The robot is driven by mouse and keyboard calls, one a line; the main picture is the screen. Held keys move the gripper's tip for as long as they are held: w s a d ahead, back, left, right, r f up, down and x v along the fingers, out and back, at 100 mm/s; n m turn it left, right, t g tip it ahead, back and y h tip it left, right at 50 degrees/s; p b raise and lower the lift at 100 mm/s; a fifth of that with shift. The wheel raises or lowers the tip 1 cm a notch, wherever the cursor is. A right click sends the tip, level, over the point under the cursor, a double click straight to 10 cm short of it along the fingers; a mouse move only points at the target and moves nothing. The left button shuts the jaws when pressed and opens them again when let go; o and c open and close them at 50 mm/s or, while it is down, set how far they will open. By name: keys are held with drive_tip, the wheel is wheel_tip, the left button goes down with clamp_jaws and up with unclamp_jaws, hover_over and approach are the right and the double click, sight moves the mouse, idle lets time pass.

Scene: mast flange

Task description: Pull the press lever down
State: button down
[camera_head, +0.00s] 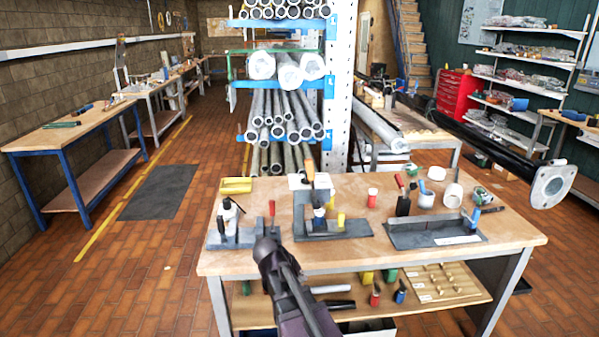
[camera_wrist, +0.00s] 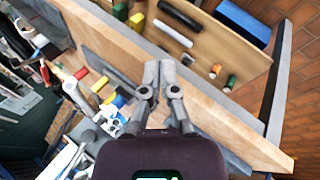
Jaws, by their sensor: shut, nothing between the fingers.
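The press (camera_head: 320,212) seems to be the upright device on a grey base plate in the middle of the workbench, with blue, white and yellow parts. A narrow upright piece with a tan end (camera_head: 309,168) rises at its top; I cannot tell for sure that this is the lever. In the wrist view, blue, white and yellow parts (camera_wrist: 118,102) show left of my fingers, partly hidden. My gripper (camera_head: 268,246) is shut and empty, above the bench's front edge, in front and left of the press. Its fingertips meet in the wrist view (camera_wrist: 159,66).
The workbench (camera_head: 420,262) holds a left plate with bottles (camera_head: 228,215), a red-handled tool (camera_head: 271,210) and a grey tray (camera_head: 435,236) at right. A lower shelf (camera_head: 450,285) carries small parts. A pipe rack (camera_head: 285,105) stands behind. Open floor lies left.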

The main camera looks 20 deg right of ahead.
sight(312, 184)
drive_tip(key=w+a+r+n+t+h+p, duration=0.1)
drive_tip(key=w+a+r+n+t+h, duration=0.1)
drive_tip(key=w+r, duration=0.7)
drive_tip(key=w+a+r+n+t+h+p, duration=0.1)
drive_tip(key=w+a+r+n+t+h, duration=0.2)
drive_tip(key=w+r+t+h, duration=0.3)
drive_tip(key=w+r+n+h, duration=0.1)
drive_tip(key=w+r, duration=0.3)
drive_tip(key=r, duration=0.1)
drive_tip(key=shift+r+t+h, duration=0.15)
drive_tip(key=shift+t+h, duration=0.15)
drive_tip(key=shift+w+d, duration=0.1)
drive_tip(key=shift+d, duration=0.05)
drive_tip(key=s+d+p+x, duration=0.1)
drive_tip(key=s+p+x, duration=0.1)
drive_tip(key=x, duration=1)
drive_tip(key=shift+d+r, duration=0.2)
drive_tip(key=shift+d, duration=0.3)
drive_tip(key=shift+a+r+p, duration=0.15)
drive_tip(key=shift+a+p, duration=0.05)
drive_tip(key=shift+p, duration=0.2)
